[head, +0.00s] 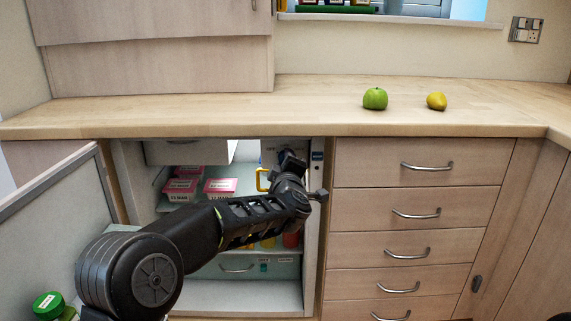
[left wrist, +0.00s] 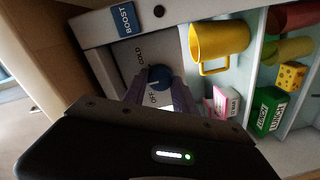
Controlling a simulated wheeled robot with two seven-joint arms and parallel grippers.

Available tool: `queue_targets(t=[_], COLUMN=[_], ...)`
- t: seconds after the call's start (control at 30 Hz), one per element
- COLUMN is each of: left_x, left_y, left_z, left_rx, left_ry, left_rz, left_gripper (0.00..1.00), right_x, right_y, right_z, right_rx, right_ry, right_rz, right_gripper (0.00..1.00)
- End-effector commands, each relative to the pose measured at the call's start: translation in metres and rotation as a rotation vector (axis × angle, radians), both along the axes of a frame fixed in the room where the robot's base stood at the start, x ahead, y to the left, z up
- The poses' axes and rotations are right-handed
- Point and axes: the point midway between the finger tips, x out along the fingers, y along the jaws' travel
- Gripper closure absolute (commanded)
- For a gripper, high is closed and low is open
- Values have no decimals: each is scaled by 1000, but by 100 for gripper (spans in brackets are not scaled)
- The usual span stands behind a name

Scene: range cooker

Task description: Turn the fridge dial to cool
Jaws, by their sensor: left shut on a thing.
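The fridge dial (left wrist: 160,76) is a dark blue round knob on a pale panel in the left wrist view. The words COLD and OFF are printed beside it. A small pale mark shows on the dial's face, but I cannot tell exactly which setting it points to. My left gripper (left wrist: 158,92) is shut on the dial, with a finger on each side of it. In the head view my left arm reaches into the open fridge, and its gripper (head: 291,160) is at the upper right of the interior. The dial is hidden there.
The fridge door (head: 55,215) stands open at the left. Pink-topped boxes (head: 222,188) and a yellow mug (left wrist: 220,40) are on the shelves. The worktop (head: 200,108) is above, with drawers (head: 415,190) at right.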

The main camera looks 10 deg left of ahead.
Motion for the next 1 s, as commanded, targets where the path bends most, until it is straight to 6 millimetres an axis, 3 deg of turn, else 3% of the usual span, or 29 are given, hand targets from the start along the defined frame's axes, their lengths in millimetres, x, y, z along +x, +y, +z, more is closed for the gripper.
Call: queue_targets(t=[0.23,0.27,0.5,0.8,1.0], left_x=[0,0,0,-2,-19], left_y=[1,1,0,0,-6], left_z=[-1,-1,0,0,2], left_rx=[1,1,2,2,2], left_ry=[2,2,1,1,1], left_rz=[1,2,0,0,-1], left_gripper=[100,64,45,45,45], right_x=[0,0,0,0,-1], right_y=[0,0,0,0,0], right_z=[0,0,0,0,4], right_rx=[0,0,0,0,0], right_ry=[0,0,0,0,2], right_rz=[0,0,0,0,1], right_gripper=[64,64,64,64,64])
